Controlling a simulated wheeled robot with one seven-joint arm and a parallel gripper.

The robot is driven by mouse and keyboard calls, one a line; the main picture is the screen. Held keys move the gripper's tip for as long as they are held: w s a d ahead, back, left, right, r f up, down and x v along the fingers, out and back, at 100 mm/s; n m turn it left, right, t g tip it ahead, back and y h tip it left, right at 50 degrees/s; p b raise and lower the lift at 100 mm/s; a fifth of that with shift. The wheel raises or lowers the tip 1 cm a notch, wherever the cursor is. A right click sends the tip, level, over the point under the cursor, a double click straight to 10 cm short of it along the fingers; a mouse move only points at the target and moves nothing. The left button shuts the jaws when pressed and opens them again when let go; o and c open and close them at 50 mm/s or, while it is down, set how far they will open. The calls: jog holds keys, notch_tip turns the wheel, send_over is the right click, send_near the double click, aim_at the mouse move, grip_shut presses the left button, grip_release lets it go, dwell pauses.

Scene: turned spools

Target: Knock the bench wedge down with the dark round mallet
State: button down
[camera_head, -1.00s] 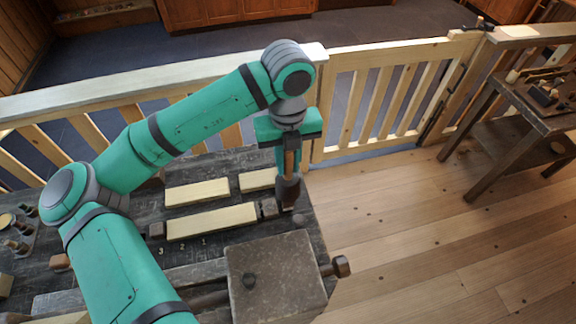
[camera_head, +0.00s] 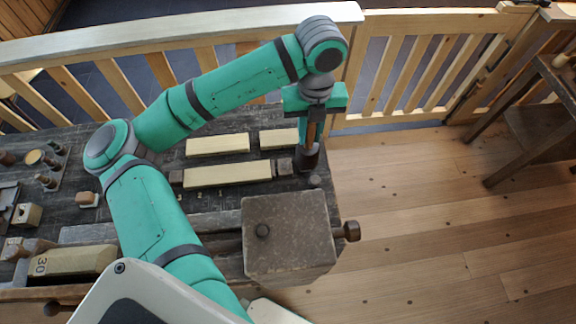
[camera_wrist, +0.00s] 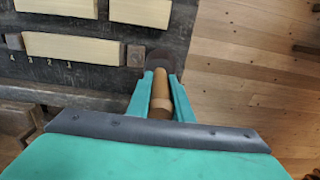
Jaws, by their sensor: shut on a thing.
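My gripper (camera_head: 314,112) points down over the right end of the bench, shut on the mallet's tan handle (camera_wrist: 160,92). The mallet's dark round head (camera_head: 308,159) hangs below it and also shows in the wrist view (camera_wrist: 160,60). It is just right of a small brown block (camera_head: 284,167) at the right end of a long pale bar; this block, also in the wrist view (camera_wrist: 136,55), may be the wedge. Whether head and block touch, I cannot tell. A similar block (camera_head: 176,177) sits at the bar's left end.
The long pale bar (camera_head: 228,175) lies on the dark bench (camera_head: 215,204), with two shorter bars (camera_head: 218,146) behind. A large vise block (camera_head: 288,235) is at the front right. A wooden railing (camera_head: 180,35) runs behind. Open floor (camera_head: 430,220) lies to the right.

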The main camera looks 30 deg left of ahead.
aim_at(311, 126)
dwell(0.3)
jog(key=shift+r, duration=1.65)
jog(key=shift+f, duration=0.1)
jog(key=shift+f, duration=1.95)
jog(key=shift+r, duration=1.65)
jog(key=shift+f, duration=0.15)
